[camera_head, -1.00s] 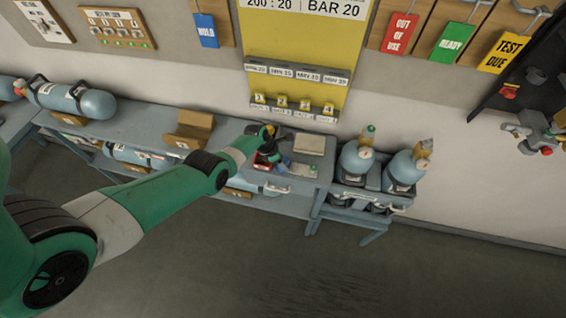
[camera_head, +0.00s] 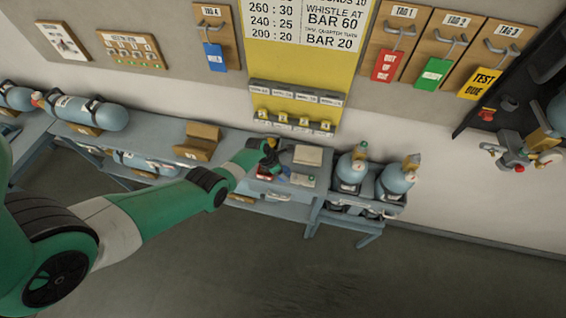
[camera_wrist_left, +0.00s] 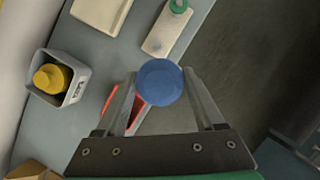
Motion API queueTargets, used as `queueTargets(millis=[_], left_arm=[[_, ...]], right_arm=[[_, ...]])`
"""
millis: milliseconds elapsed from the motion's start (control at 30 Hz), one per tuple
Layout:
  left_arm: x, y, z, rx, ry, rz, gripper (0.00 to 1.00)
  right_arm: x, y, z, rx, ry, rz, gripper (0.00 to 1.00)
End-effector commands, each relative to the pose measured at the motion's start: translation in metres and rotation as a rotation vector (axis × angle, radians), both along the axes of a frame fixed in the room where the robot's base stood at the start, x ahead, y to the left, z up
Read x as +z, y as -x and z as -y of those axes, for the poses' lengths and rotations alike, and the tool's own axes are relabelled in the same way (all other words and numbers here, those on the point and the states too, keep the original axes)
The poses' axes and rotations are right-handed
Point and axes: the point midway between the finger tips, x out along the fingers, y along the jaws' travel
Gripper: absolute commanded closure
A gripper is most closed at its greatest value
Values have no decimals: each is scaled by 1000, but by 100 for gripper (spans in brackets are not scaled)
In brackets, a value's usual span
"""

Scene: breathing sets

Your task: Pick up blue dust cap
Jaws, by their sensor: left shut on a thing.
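The blue dust cap (camera_wrist_left: 160,82) is round and shows between the fingertips of my left gripper (camera_wrist_left: 158,88) in the left wrist view. The gripper is shut on it, with one finger at each side. In the head view my left gripper (camera_head: 268,160) is small and over the bench, and the cap cannot be made out there. In the wrist view the bench top lies below the cap. My right gripper is in neither view.
A grey bin with a yellow cap (camera_wrist_left: 52,78) stands on the bench (camera_wrist_left: 92,50). A pale plate with a green knob (camera_wrist_left: 178,6) lies near its edge. A red item (camera_wrist_left: 136,112) is partly behind a finger. Two blue cylinders (camera_head: 352,172) stand to the right.

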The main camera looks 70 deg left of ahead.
Motion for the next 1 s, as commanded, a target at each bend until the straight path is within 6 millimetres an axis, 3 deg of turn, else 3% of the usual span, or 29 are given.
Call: queueTargets(millis=[33, 200, 300, 567, 1000], left_arm=[[27, 4, 8, -3, 1, -1, 82], [49, 22, 45, -4, 2, -2, 82], [56, 32, 67, -4, 0, -2, 82], [63, 45, 96, -1, 0, -1, 82], [62, 46, 98, 0, 0, 0, 82]], right_arm=[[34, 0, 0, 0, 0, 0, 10], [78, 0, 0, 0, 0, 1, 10], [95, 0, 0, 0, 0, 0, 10], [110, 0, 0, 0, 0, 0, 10], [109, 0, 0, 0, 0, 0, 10]])
